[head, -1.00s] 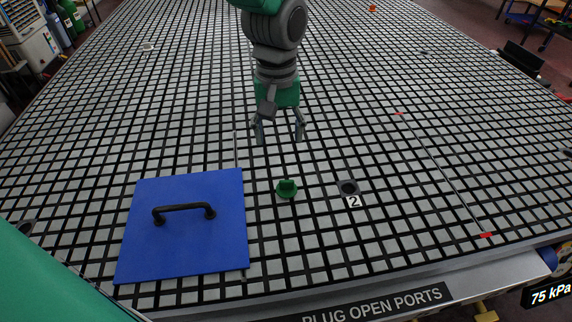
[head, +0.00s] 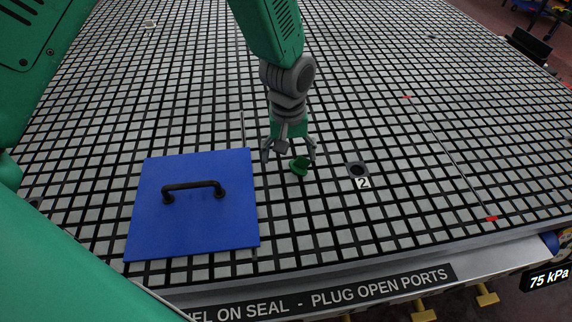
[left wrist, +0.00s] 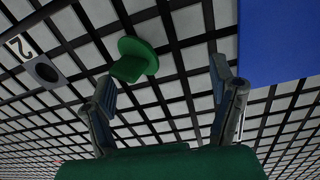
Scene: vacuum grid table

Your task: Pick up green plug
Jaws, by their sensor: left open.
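The green plug (head: 300,166) sits on the grid table, right of the blue panel. My left gripper (head: 290,158) is open and empty, with its fingers just behind the plug; the right-hand finger is close to the plug in the head view. In the left wrist view the plug (left wrist: 134,60) is beyond the fingertips, near the left-hand finger, and not between the two fingers of the gripper (left wrist: 165,85). I cannot tell whether that finger touches it. My right gripper is not in view.
A dark port (head: 358,170) marked 2 is right of the plug; it also shows in the left wrist view (left wrist: 43,70). The blue panel (head: 195,230) with a black handle (head: 194,188) lies to the left. Bare grid surrounds the plug. The table's front edge carries a sign (head: 330,292).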

